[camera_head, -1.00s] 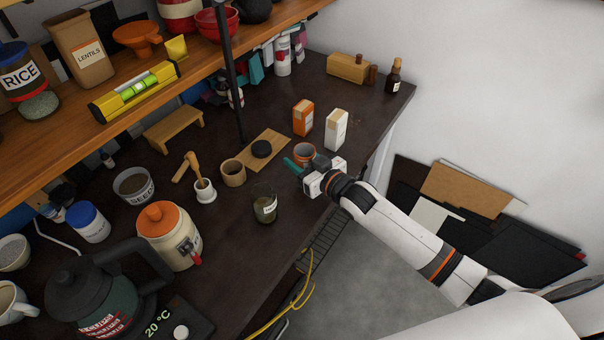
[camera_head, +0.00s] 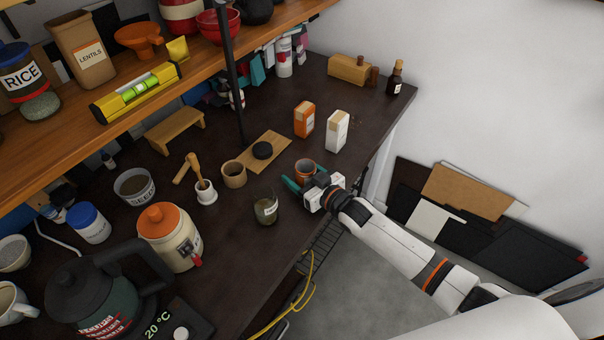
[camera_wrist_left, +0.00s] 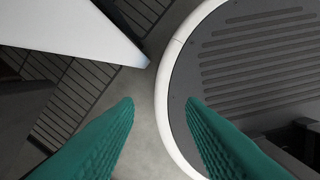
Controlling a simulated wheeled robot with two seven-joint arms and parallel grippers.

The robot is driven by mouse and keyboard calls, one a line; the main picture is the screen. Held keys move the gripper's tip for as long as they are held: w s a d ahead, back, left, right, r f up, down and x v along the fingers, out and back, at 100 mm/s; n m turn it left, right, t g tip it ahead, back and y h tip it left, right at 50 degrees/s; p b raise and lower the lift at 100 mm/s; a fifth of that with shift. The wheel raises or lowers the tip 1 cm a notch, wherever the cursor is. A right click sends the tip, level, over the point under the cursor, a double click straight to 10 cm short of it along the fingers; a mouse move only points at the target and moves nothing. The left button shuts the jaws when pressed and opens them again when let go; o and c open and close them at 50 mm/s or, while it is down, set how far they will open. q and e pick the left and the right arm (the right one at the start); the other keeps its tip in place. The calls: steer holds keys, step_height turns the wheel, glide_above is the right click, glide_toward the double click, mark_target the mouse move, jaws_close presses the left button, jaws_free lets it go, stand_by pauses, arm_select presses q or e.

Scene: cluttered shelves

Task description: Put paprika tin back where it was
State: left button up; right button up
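A small round orange-brown tin (camera_head: 305,169), likely the paprika tin, is at the fingers of my right gripper (camera_head: 306,179), near the counter's front edge. Its label is not legible. One teal finger shows on the tin's near left side and the other is mostly hidden, but the tin has moved along with the gripper, so it appears gripped. I cannot tell whether it touches the counter. My left gripper (camera_wrist_left: 160,105) is open and empty in the left wrist view, above the floor and my base. It is not in the head view.
An orange box (camera_head: 304,120) and a white box (camera_head: 336,131) stand behind the tin. Dark counter is bare to the boxes' right.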

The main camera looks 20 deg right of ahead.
steer(key=shift+r, duration=0.25)
steer(key=v, duration=1)
steer(key=shift+s+d+f, duration=0.1)
steer(key=shift+s+f, duration=0.05)
steer(key=shift+s, duration=0.15)
steer(key=shift+s+d+r, duration=0.2)
steer(key=shift+s+d, duration=0.05)
steer(key=shift+s, duration=0.4)
